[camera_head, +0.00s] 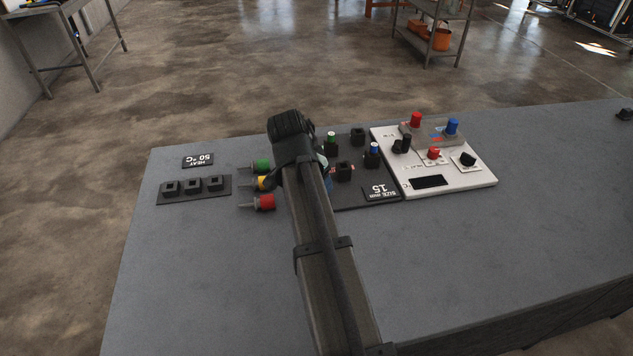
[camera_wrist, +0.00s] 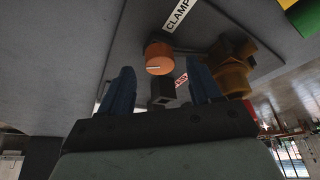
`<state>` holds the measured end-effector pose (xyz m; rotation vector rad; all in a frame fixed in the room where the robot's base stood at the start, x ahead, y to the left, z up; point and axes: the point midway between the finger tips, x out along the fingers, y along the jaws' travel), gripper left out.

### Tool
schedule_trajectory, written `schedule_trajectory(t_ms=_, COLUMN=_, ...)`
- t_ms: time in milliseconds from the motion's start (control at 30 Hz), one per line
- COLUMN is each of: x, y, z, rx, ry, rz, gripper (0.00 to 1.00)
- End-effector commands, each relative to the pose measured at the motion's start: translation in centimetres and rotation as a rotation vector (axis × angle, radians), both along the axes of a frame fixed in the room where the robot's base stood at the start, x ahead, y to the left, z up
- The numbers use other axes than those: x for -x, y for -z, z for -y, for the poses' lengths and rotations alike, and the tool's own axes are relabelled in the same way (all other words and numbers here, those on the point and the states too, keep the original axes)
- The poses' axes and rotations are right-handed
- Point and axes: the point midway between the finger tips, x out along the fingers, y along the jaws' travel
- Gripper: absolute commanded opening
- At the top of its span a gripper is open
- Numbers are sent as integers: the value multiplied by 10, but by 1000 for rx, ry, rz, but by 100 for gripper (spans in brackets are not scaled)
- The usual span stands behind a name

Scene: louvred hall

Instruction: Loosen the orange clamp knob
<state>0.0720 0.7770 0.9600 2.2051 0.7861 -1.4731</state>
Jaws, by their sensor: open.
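The orange clamp knob (camera_wrist: 158,56) is a round cap with a pale line on its face, in the upper middle of the wrist view. A white label (camera_wrist: 181,14) reading "CLAMP" is beside it. My gripper (camera_wrist: 161,68) is open, its two blue fingers apart and pointing toward the knob, which appears between and just beyond the fingertips. I cannot tell how much gap is left, but the fingers are not closed on it. In the head view my arm hides the knob and the fingertips.
Green (camera_head: 262,165), yellow (camera_head: 262,183) and red (camera_head: 265,202) plugs lie left of my arm. A dark block with several sockets (camera_head: 193,197) is farther left. A white panel (camera_head: 455,182) with knobs stands right. The table's front left is clear.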

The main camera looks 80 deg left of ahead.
Motion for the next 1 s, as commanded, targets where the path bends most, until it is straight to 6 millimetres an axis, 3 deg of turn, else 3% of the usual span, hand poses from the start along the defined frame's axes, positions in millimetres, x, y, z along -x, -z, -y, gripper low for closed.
schedule_trajectory(t_ms=200, x=-4, y=15, z=-4, rx=1, ry=0, rz=-1, gripper=63)
schedule_trajectory(t_ms=567, x=-5, y=17, z=-5, rx=0, ry=0, rz=0, gripper=63)
schedule_trajectory(t_ms=1000, x=-5, y=17, z=-4, rx=0, ry=0, rz=0, gripper=21)
